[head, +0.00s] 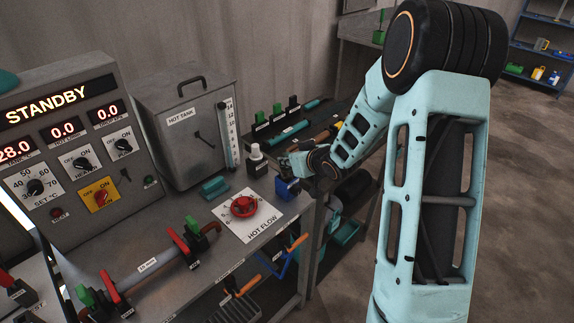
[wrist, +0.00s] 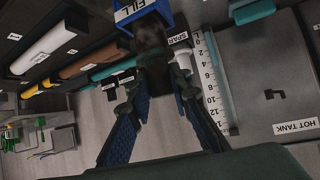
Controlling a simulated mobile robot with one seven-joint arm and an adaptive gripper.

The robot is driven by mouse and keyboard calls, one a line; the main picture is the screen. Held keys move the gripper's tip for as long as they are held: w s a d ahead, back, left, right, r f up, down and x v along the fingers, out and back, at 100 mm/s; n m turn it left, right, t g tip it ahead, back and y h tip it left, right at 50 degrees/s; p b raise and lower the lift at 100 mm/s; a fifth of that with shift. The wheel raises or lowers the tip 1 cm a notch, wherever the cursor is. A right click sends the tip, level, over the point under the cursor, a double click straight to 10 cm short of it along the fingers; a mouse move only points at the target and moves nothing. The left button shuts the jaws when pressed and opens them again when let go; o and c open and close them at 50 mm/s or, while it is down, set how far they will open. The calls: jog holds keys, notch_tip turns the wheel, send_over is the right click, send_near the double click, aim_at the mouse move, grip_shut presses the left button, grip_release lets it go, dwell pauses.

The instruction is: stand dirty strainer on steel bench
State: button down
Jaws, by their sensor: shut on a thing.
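My gripper (head: 298,162) is at the right end of the steel bench (head: 172,216), beside a blue block (head: 287,189). In the wrist view, my gripper (wrist: 158,95) has its blue-padded fingers on either side of a dark, dull cylinder (wrist: 151,45), which looks like the dirty strainer, and is shut on it. The cylinder's far end meets or overlaps the blue block labelled FILL (wrist: 143,13); I cannot tell whether it is inside it. In the head view the cylinder is hidden by my gripper.
The hot tank (head: 185,125) stands at the back of the bench. Pipework with red handles (head: 150,265) runs along the front. Bare bench lies between the knob and control panel.

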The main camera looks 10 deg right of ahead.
notch_tip(320, 180, up, 4)
jog(key=shift+f+p, duration=0.1)
jog(key=shift+p, duration=1.05)
jog(key=shift+r, duration=2.3)
